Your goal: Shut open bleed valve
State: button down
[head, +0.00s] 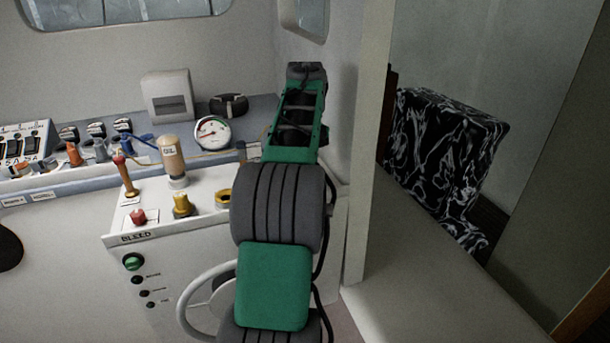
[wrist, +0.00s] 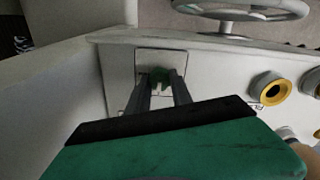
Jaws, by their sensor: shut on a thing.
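In the wrist view, my gripper (wrist: 161,82) reaches down to a pale square plate (wrist: 174,58) on the console top. In the head view, my arm hides the gripper and this handle.
The wheel (head: 196,297) stands before the console; it also shows in the wrist view (wrist: 240,8). Yellow-ringed fitting (wrist: 270,88), yellow knob (head: 182,205), red knob (head: 138,216), oil bottle (head: 172,157) and gauge (head: 212,133) are close by. A pale post (head: 371,150) rises right of my arm.

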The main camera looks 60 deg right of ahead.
jog(key=shift+n, duration=0.6)
jog(key=c, duration=1.1)
grip_release()
jog(key=shift+c, duration=0.2)
notch_tip(320, 180, up, 8)
jog(key=p, duration=0.7)
jog(key=shift+p, duration=0.3)
jog(key=shift+f, duration=0.1)
